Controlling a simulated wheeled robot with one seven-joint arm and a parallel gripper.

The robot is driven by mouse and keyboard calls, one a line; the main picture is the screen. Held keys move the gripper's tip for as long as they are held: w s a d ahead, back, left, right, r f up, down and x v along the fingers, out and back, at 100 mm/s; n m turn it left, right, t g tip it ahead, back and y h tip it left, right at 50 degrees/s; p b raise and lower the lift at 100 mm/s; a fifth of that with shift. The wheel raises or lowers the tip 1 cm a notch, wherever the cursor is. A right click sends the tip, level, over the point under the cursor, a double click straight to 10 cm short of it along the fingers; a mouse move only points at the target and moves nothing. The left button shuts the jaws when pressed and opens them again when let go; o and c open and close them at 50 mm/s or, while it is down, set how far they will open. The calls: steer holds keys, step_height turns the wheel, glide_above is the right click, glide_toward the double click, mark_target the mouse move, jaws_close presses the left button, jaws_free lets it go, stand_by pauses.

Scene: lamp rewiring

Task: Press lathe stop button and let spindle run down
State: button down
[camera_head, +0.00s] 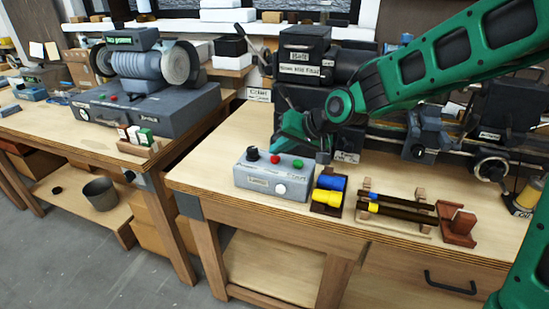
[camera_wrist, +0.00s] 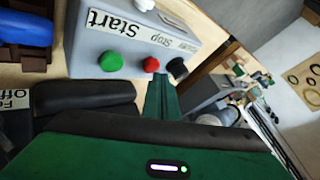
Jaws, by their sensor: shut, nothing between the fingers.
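The grey control box (camera_head: 262,181) stands at the front left of the lathe bench. Its top carries a black knob (camera_head: 252,154), a red button (camera_head: 275,159) and a green button (camera_head: 297,164). In the wrist view the red button (camera_wrist: 151,64) sits by the "Stop" lettering, between the green button (camera_wrist: 111,61) and black knob (camera_wrist: 177,69). My gripper (camera_wrist: 161,80) is shut and empty, its narrow green tip right by the red button. I cannot tell whether it touches. The dark lathe headstock (camera_head: 301,48) stands behind, partly hidden by my arm; spindle motion cannot be told.
A bench grinder (camera_head: 145,65) stands on the left bench. Bare bench top lies left of the box.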

mark_target(279, 160)
steer(key=shift+f, duration=0.55)
stand_by(0.5)
stand_by(0.4)
steer(key=shift+r, duration=3.5)
